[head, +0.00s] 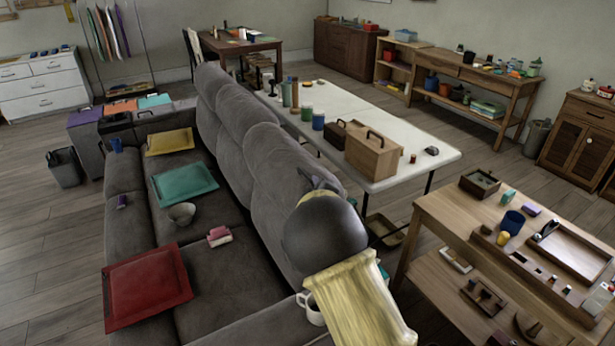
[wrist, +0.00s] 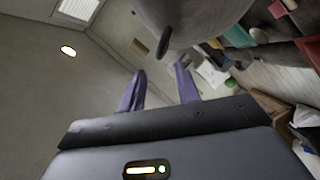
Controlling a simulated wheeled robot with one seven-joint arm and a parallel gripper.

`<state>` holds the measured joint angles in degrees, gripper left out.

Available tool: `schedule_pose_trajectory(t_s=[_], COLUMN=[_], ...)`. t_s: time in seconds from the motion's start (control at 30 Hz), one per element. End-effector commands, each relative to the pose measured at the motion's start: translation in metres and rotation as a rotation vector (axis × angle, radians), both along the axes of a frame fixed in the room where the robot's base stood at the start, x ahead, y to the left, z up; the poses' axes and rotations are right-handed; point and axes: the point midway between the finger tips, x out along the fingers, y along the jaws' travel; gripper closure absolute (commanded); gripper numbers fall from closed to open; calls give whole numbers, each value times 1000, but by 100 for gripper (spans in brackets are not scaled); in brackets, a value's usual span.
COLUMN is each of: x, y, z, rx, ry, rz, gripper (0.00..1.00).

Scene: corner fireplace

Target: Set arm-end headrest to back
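The grey sofa (head: 222,295) runs diagonally through the head view, with a row of padded headrests along its back. The nearest headrest that shows, toward the sofa's near arm, is a rounded grey pad (head: 278,158). My dark rounded arm part covers the lower end of that back. My gripper (head: 320,183) shows only in part beyond it, close to the top of this headrest. In the wrist view, my gripper (wrist: 160,87) has two purple fingers apart with nothing between them. A rounded grey surface (wrist: 210,14) with a dark tab lies ahead; contact cannot be told.
A white table (head: 345,118) with a wooden box (head: 371,152) stands behind the sofa. A wooden workbench (head: 436,215) is at right. Floor (head: 45,225) at left is clear.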

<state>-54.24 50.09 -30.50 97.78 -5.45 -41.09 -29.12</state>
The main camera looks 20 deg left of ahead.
Motion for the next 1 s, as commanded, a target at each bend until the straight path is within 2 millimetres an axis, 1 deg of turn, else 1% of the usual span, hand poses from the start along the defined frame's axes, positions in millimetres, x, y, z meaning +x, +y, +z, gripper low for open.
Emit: schedule_pose_trajectory(t_s=[0.03, 0.3, 0.6, 0.73, 1.0], x=[6, 34, 58, 62, 62], y=[3, 20, 35, 38, 39], z=[-1, -9, -15, -17, -17], rx=[-1, -1, 0, 0, 1], ry=[0, 0, 0, 1, 1], rz=[-1, -1, 0, -1, 0], gripper=[67, 67, 67, 67, 67])
